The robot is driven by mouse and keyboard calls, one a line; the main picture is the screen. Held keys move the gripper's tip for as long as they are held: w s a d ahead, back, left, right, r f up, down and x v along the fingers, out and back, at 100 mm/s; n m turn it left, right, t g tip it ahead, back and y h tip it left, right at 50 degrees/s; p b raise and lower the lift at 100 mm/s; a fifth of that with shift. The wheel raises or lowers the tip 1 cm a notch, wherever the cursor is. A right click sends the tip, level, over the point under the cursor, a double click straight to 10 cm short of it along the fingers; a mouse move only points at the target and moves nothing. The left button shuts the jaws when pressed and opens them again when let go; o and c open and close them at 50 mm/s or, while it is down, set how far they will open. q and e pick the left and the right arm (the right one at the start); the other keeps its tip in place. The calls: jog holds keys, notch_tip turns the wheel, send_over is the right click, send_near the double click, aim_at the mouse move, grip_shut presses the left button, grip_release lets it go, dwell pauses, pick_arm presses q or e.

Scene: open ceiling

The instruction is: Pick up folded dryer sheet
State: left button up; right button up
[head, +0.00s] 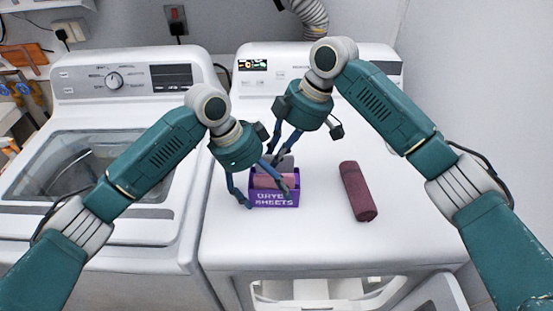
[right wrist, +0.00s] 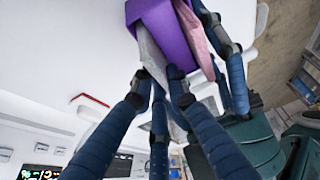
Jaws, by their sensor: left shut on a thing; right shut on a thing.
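A purple box (head: 275,200) lettered "DRYE SHEETS" stands on the right white machine's top. A pink sheet (right wrist: 196,34) shows in it, and a grey folded sheet (head: 285,163) stands up at its back. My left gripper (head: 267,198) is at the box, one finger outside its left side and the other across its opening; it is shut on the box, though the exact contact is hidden. My right gripper (head: 276,155) reaches down behind the box. In the right wrist view its fingertips (right wrist: 160,80) are shut at the end of the grey sheet (right wrist: 153,55).
A maroon rolled towel (head: 357,191) lies to the right of the box. The left machine (head: 110,150) has a glass lid. An open front door (head: 430,295) shows at the bottom right. The white top around the towel is clear.

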notch_tip(320, 180, up, 2)
jog(key=shift+r, duration=0.2)
pick_arm(q)
jog(key=shift+a, duration=0.15)
pick_arm(e)
jog(key=shift+d+f+y, duration=0.4)
jog(key=shift+y, duration=0.1)
jog(key=shift+d+f+y, duration=0.1)
jog(key=shift+d+y, duration=0.6)
jog(key=shift+y, duration=0.1)
notch_tip(320, 180, up, 6)
jog(key=d, duration=0.2)
pick_arm(q)
jog(key=shift+d, duration=0.2)
pick_arm(e)
jog(key=d+r+h, duration=0.2)
jog(key=d, duration=1.9)
jog(key=shift+s+d+h, duration=0.15)
jog(key=shift+s+h, duration=0.2)
jog(key=shift+h, duration=0.05)
pick_arm(q)
jog(key=o, duration=0.9)
